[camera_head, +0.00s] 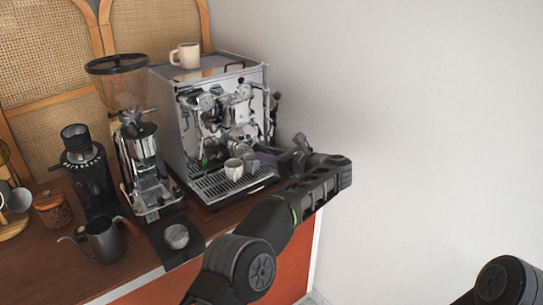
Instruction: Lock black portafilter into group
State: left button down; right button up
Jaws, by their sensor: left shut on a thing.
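The espresso machine (177,130) stands at the back of the counter with its chrome group (243,92) on the front. My left gripper (296,152) is at the machine's right front corner, beyond the drip tray's right end. It is shut on what seems to be the black portafilter, which is small, dark and mostly hidden by the gripper. The held thing looks apart from the group, lower and to its right. Part of my right arm shows at the bottom right corner; its gripper is out of view.
A white cup (233,169) stands on the drip tray (215,186). Another cup (186,55) is on top of the machine. A grinder (140,165), black grinder (88,175), kettle (104,240) and metal cup (177,236) stand left. The right side is bare wall.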

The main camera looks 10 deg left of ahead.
pick_arm(q)
jog(key=shift+a+r, duration=0.1)
jog(key=shift+r, duration=0.05)
jog(key=c, duration=1.3)
grip_release()
jog(key=shift+o, duration=1.3)
jog(key=shift+f, duration=0.2)
jog(key=b+v, duration=0.2)
jog(key=v, duration=0.6)
